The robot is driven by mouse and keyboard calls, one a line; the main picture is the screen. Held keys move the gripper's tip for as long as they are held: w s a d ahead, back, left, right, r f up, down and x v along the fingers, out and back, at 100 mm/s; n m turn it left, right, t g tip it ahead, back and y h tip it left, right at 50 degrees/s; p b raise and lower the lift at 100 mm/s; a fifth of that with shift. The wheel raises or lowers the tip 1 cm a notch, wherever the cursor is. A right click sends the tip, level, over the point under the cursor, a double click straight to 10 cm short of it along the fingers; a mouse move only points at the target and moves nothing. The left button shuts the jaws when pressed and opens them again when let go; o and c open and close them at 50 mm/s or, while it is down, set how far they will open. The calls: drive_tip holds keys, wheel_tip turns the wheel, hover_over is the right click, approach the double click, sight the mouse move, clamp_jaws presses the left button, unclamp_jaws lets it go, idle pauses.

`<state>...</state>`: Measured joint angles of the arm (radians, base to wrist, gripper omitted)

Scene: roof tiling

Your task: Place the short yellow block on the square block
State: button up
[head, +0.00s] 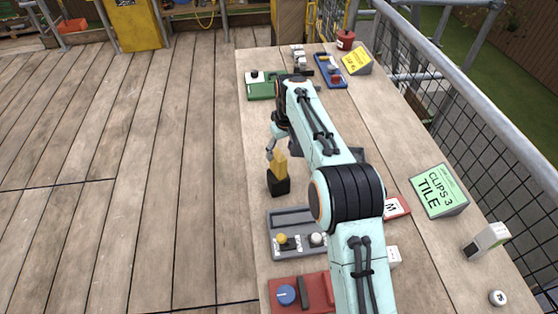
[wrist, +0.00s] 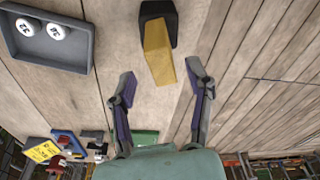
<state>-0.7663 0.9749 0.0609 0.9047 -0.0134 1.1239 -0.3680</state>
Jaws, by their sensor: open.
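The yellow block (head: 280,165) stands upright on the dark square block (head: 278,186), left of my arm near the table's left edge. In the wrist view the yellow block (wrist: 158,52) points from the dark block (wrist: 160,12) toward the camera. My gripper (head: 271,150) is open and empty, just above and beyond the yellow block in the head view. In the wrist view its two spread fingers (wrist: 162,85) lie either side of the yellow block's near end, with a gap to each side. The contact face between the blocks is not clearly seen.
A grey tray (head: 280,217) with a yellow and a white knob lies nearer, then a red panel (head: 312,282) with a blue dial. A green tray (head: 262,92) and blue tray (head: 322,62) lie far off. A green sign (head: 437,190) stands right. My arm hides the table's middle.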

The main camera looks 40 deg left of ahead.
drive_tip(key=r, duration=0.4)
drive_tip(key=shift+s+d+r, duration=0.15)
drive_tip(key=shift+d+r, duration=0.15)
drive_tip(key=shift+d, duration=0.05)
drive_tip(key=shift+d+r, duration=0.1)
drive_tip(key=s+d+r+m, duration=0.2)
drive_tip(key=d+r, duration=0.1)
drive_tip(key=d, duration=0.5)
drive_tip(key=s+d+r+m, duration=0.1)
drive_tip(key=d+r+m, duration=0.15)
drive_tip(key=d, duration=0.55)
drive_tip(key=s+d+r+m, duration=0.15)
drive_tip(key=d+r, duration=0.25)
drive_tip(key=d, duration=0.4)
drive_tip(key=s+d+f+m, duration=0.2)
drive_tip(key=s+d, duration=0.4)
drive_tip(key=s, duration=0.4)
drive_tip(key=s+d+f+m, duration=0.3)
drive_tip(key=s+d, duration=0.4)
drive_tip(key=s, duration=0.3)
drive_tip(key=shift+s+d+f+m+g+h, duration=0.15)
drive_tip(key=shift+s+d+m+g+h, duration=0.1)
drive_tip(key=shift+m+g+h, duration=0.25)
drive_tip(key=shift+w, duration=0.1)
